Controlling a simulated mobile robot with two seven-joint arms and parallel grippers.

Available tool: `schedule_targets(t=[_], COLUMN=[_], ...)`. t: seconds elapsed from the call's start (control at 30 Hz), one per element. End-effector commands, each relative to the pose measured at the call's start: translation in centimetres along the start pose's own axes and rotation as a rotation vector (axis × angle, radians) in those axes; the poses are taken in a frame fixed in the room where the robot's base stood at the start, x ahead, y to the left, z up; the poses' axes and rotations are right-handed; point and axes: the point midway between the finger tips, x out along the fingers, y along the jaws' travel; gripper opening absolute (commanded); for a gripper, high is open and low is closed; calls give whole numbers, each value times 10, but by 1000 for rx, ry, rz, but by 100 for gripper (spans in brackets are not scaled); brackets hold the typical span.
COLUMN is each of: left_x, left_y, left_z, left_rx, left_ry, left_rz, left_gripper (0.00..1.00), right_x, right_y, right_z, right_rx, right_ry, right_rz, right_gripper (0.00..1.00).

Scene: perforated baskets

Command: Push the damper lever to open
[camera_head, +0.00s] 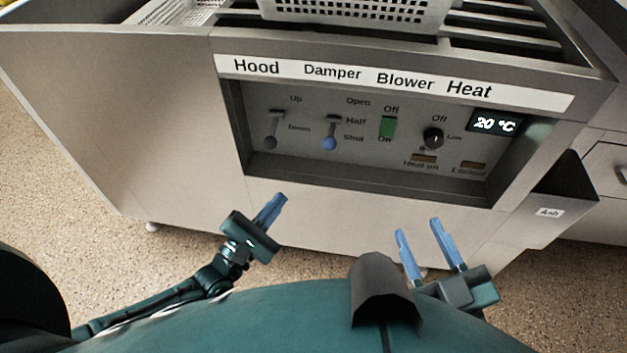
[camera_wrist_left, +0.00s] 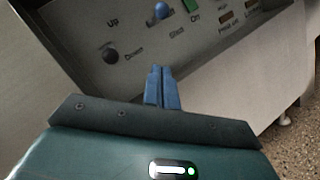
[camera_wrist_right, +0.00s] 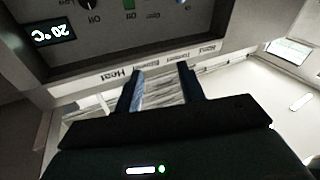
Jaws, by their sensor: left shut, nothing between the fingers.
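The damper lever (camera_head: 330,134) has a blue knob and sits on the recessed control panel (camera_head: 300,170) under the "Damper" label. Its knob hangs low, beside the "Shut" mark. In the left wrist view the blue knob (camera_wrist_left: 161,11) is at the top, beyond the fingertips. My left gripper (camera_head: 281,197) is shut and empty, below and left of the lever, in front of the panel's lower edge and apart from it. Its closed fingers also show in the left wrist view (camera_wrist_left: 160,70). My right gripper (camera_head: 417,226) is open and empty, below and right of the lever.
The hood lever (camera_head: 271,140) with a dark knob is just left of the damper lever. A green blower switch (camera_head: 387,127), a heat dial (camera_head: 433,138) and a "20 °C" display (camera_head: 495,123) are to the right. The recess frame sticks out around the panel. An ash box (camera_head: 548,212) is at right.

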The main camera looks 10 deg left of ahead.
Motion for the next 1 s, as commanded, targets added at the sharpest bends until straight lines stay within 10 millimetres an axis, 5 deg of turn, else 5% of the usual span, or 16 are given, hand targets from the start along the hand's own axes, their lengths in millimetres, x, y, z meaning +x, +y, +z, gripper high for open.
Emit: schedule_targets(t=[0.1,0.27,0.73,1.0], left_x=[-12,-4,89,110], left_y=[-8,-6,-1,4], left_z=[-3,0,6,32], left_rx=[-95,-127,-125,-125], left_ry=[-45,-62,-61,-58], left_rz=[38,52,53,50], left_gripper=[0,0,0,0], right_x=[0,0,2,2], right_y=[-5,-6,-6,-6], right_z=[6,3,4,1], right_rx=[-23,-27,3,-8], right_ry=[34,46,60,57], right_rz=[-11,-13,-14,-15], right_gripper=[39,39,39,39])
